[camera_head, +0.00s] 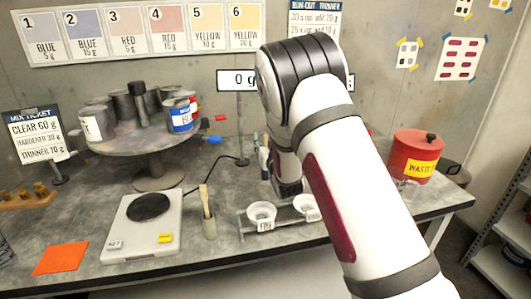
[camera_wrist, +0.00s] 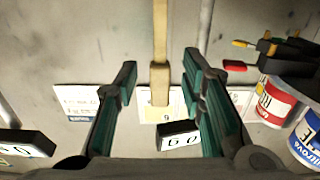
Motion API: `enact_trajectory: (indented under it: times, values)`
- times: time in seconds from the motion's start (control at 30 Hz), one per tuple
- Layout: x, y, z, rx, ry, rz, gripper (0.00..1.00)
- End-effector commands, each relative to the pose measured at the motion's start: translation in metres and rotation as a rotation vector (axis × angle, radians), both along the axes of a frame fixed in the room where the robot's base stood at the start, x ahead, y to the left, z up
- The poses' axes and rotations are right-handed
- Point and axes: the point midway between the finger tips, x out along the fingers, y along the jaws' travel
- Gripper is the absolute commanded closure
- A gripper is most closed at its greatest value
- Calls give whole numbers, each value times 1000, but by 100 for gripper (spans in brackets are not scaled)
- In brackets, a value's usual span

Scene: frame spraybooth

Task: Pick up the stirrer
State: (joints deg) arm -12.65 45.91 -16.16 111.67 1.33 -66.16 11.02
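In the wrist view a slim pale wooden stick (camera_wrist: 160,45), which looks like a stirrer, comes down from the top edge, between the lines of my two fingers. My gripper (camera_wrist: 158,85) is open, with clear gaps on both sides of the stick. My gripper is mostly hidden behind my arm in the head view.
A scale (camera_head: 143,238) stands left of the pot. A rack with white cups (camera_head: 262,213) is to its right. Paint cans sit on a round stand (camera_head: 155,160) at the back left. A thin display pole (camera_head: 240,130) rises behind. A red waste can (camera_head: 416,157) is at the right.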

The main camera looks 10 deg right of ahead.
Motion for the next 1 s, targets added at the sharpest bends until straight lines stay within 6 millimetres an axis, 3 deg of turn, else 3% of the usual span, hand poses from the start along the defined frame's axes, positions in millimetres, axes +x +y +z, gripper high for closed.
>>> enact_trajectory:
  times: [0.07, 0.2, 0.63, 1.0]
  values:
    - [0, 0, 0, 0, 0, 0, 68]
    - [0, 0, 0, 0, 0, 0, 99]
    - [0, 0, 6, 0, -2, 0, 100]
    - [0, 0, 71, 1, -4, 0, 100]
